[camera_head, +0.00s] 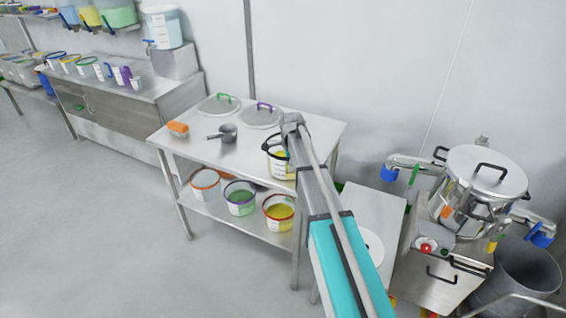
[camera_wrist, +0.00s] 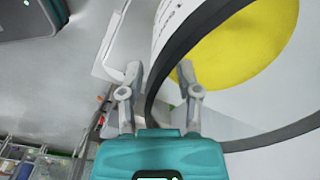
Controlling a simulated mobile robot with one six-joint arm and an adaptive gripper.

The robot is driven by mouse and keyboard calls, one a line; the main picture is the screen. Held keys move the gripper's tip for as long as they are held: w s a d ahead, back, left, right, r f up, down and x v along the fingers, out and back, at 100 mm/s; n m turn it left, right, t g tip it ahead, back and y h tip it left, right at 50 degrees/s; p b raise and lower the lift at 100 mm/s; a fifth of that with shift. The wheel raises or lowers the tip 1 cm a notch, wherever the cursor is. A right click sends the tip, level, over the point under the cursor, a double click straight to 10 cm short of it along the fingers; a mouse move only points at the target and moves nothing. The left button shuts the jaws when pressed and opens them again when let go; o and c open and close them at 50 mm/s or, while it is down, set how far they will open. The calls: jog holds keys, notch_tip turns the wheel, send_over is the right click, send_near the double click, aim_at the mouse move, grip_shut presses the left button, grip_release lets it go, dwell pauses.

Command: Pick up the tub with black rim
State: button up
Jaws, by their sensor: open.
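The tub with black rim (camera_head: 280,170) stands on the upper shelf of the steel table, white-sided with yellow contents, partly hidden behind my arm. In the wrist view the tub (camera_wrist: 245,50) is very close and fills the right side, its dark rim curving down past the fingers. My gripper (camera_wrist: 160,73) is open. Its two fingers appear on either side of the rim, one over the outside and one over the inside. I cannot tell whether either finger touches the wall.
The steel table (camera_head: 205,149) also bears two lids (camera_head: 218,104), a scoop (camera_head: 226,134) and an orange-topped item (camera_head: 178,128). Several tubs, including one with a red rim (camera_head: 279,213), stand on its lower shelf. A large steel pot (camera_head: 485,175) stands at right. The floor at left is clear.

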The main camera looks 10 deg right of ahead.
dwell(0.3)
grip_shut()
dwell(0.3)
